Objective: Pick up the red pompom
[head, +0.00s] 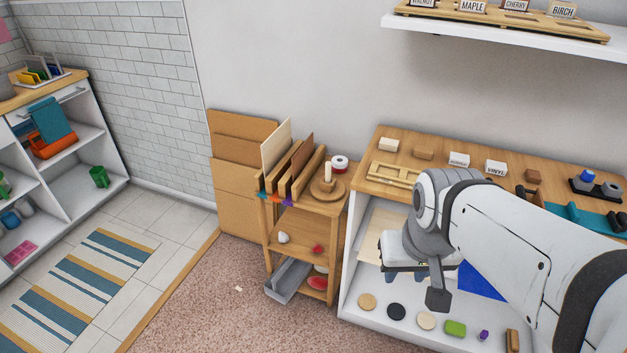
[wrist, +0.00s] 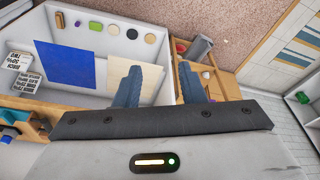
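A small red pompom (head: 318,249) rests on the middle shelf of the wooden cart (head: 299,255), right of a whitish round object (head: 284,238). My gripper (head: 404,276) is in front of the white shelf unit, to the right of the cart and apart from the pompom. In the wrist view my gripper (wrist: 167,80) shows two blue fingers spread apart with nothing between them. I cannot make out the red pompom in the wrist view; part of the cart there is behind a finger.
The white shelf unit (head: 352,296) holds several discs and a green block (head: 455,328). A grey bin (head: 288,281) sits low on the cart. The carpet (head: 215,295) left of the cart is mostly clear.

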